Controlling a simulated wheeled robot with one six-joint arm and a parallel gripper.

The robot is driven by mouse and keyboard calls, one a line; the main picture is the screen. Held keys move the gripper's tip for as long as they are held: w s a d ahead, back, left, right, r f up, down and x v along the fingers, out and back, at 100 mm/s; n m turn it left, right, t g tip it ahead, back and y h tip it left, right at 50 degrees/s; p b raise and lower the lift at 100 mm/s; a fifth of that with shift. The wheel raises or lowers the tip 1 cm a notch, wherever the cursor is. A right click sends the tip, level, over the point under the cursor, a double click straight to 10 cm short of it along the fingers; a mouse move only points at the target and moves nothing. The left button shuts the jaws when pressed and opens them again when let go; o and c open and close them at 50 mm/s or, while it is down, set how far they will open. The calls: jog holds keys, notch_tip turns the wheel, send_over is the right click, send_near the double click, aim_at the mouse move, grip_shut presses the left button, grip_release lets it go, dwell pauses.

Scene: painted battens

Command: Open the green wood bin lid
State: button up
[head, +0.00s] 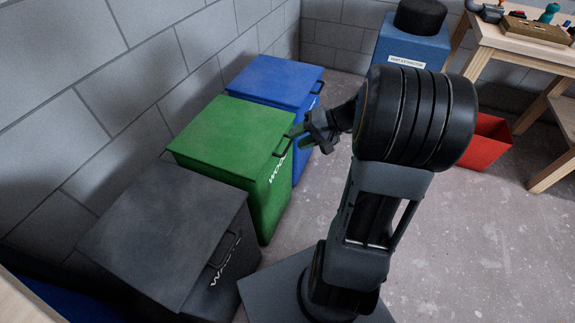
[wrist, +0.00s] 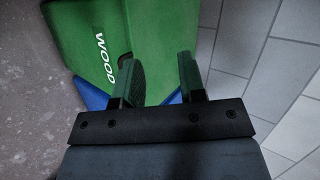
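The green wood bin (head: 269,200) stands in the middle of a row against the wall, with white "WOOD" lettering on its front. Its green lid (head: 225,138) lies flat and shut. A dark bar handle (head: 284,147) is at the lid's front edge. My gripper (head: 296,132) is at this edge, close to the handle; I cannot tell whether it touches it. In the wrist view, my gripper (wrist: 158,72) has its two fingers apart, with green bin surface beyond them. The handle is not clear there, perhaps partly hidden by the left finger.
A dark waste bin (head: 165,230) stands nearer and a blue bin (head: 272,80) farther, both lidded and close beside the green one. A blue dust extractor (head: 408,52), a red container (head: 488,140) and a wooden workbench (head: 520,40) are at right. The grey floor (head: 470,240) is clear.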

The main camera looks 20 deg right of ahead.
aim_at(288, 145)
jog(key=w+d+f+m+t+b, duration=0.3)
jog(key=d+f+t+b, duration=0.3)
jog(key=d+f+b, duration=0.6)
jog(key=shift+m+y, duration=0.3)
jog(key=x, duration=0.5)
jog(key=f+x, duration=0.1)
jog(key=x, duration=0.8)
jog(key=shift+a+f+b, duration=0.3)
jog(key=shift+f, duration=0.05)
grip_shut()
